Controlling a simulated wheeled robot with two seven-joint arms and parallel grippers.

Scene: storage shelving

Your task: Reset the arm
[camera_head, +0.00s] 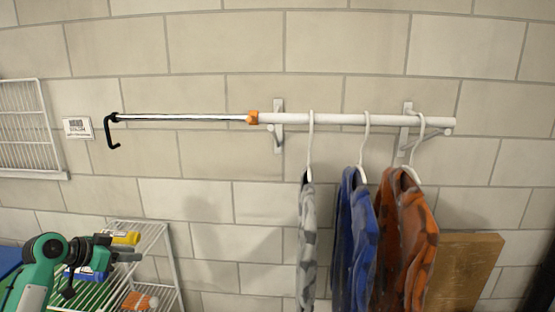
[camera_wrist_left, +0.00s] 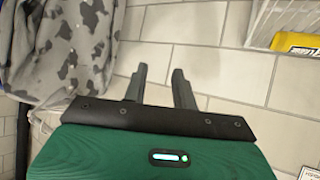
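My left arm comes in at the lower left of the head view, green and black. Its left gripper (camera_head: 130,248) is in front of the wire shelf, close to the yellow item in the picture. In the left wrist view the two dark fingers of the left gripper (camera_wrist_left: 159,72) stand apart with only wall tiles between them, so it is open and empty. My right gripper is not in view.
A rod (camera_head: 350,119) on the wall holds grey (camera_head: 307,240), blue (camera_head: 360,225) and orange (camera_head: 410,240) garments on white hangers. A wire shelf (camera_head: 150,232) bears a yellow item (camera_head: 124,237). A brown board (camera_head: 470,265) stands at right. Wall between shelf and garments is clear.

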